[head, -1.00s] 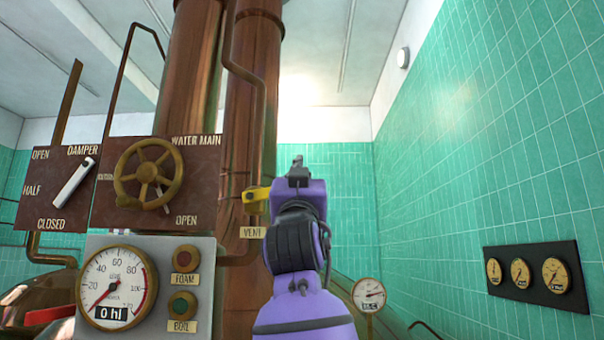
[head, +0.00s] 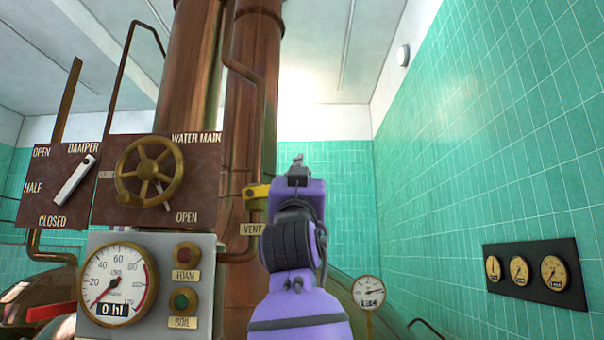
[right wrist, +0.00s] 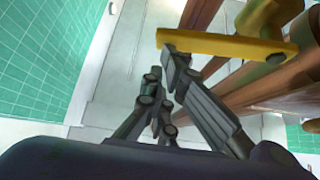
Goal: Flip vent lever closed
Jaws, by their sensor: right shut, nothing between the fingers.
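The vent lever (head: 257,191) is a yellow bar on the copper pipe, above the small VENT label (head: 252,229) in the head view. It lies roughly level, and its right end is hidden behind my right gripper and wrist. My right gripper (head: 298,170) is shut and empty, pointing up just right of the lever. In the right wrist view the yellow lever (right wrist: 222,44) crosses the upper part, with its free end close to the fingertips of my right gripper (right wrist: 164,72). I cannot tell whether they touch. My left gripper is out of view.
The brass water main wheel (head: 149,173) and the white damper handle (head: 75,180) are on panels to the left. A grey box with a dial (head: 117,284) stands below. A small gauge (head: 368,291) is at lower right.

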